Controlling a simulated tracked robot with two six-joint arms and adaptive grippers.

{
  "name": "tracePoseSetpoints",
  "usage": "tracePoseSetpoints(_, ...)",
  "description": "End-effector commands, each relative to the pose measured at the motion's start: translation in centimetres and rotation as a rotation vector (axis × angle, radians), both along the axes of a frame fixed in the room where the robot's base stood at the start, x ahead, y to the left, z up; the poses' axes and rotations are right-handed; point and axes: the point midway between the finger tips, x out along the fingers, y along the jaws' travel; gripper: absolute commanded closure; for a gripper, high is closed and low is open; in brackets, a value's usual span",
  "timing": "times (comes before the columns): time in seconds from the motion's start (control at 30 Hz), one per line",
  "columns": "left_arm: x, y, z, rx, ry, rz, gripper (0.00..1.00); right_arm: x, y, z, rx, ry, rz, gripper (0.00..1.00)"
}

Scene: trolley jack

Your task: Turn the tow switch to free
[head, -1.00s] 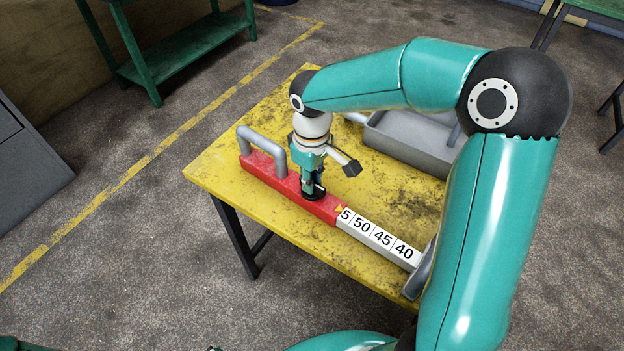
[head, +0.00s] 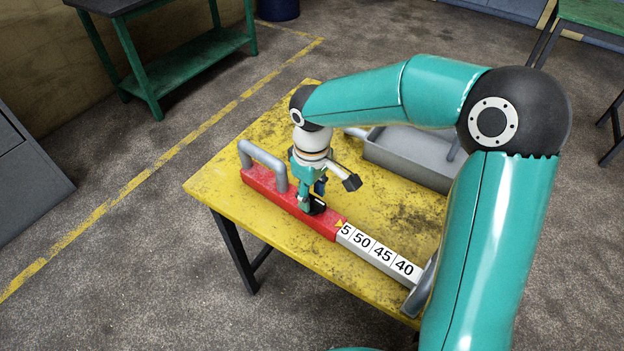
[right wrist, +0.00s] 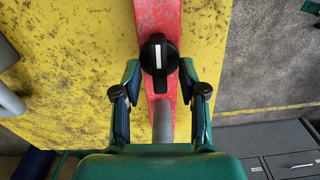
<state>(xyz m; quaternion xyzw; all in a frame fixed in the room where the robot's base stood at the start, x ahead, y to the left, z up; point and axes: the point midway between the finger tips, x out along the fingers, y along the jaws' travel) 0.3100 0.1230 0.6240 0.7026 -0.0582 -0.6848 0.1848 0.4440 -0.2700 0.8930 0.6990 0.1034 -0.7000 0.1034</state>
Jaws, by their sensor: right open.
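The switch is a round black knob with a white line on its grip; it sits on a red bar (head: 262,186) on the yellow table. In the right wrist view the knob (right wrist: 158,62) is whole, and its white line runs along the bar. In the head view the knob (head: 317,206) is partly hidden by my right gripper (head: 309,194). The right gripper is open, pointing down, its fingertips (right wrist: 160,91) on either side of the bar near the knob. I cannot tell whether they touch it. My left gripper is out of view.
A grey handle (head: 262,158) rises from the bar's left end. A white scale (head: 378,248) with black numbers extends to its right. A grey tray (head: 410,160) stands behind on the yellow table (head: 225,195). The table's front left is clear.

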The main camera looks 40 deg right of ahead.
Motion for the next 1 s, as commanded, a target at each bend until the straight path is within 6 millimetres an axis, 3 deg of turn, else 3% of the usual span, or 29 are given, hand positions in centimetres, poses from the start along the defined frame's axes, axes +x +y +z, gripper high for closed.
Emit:
tracePoseSetpoints(0.17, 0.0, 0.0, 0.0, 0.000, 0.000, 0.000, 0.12, 0.1, 0.0, 2.2, -0.001, -0.007, 0.001, 0.58)
tracePoseSetpoints(0.6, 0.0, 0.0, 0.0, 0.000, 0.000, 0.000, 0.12, 0.2, 0.0, 10.3, 0.001, -0.005, 0.000, 0.58)
tracePoseSetpoints(0.77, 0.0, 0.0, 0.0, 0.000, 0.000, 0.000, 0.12, 0.1, 0.0, 11.4, 0.001, -0.003, 0.000, 0.58)
tracePoseSetpoints(1.0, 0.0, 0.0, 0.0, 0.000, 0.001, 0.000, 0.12, 0.1, 0.0, 11.6, 0.001, -0.001, 0.001, 0.58)
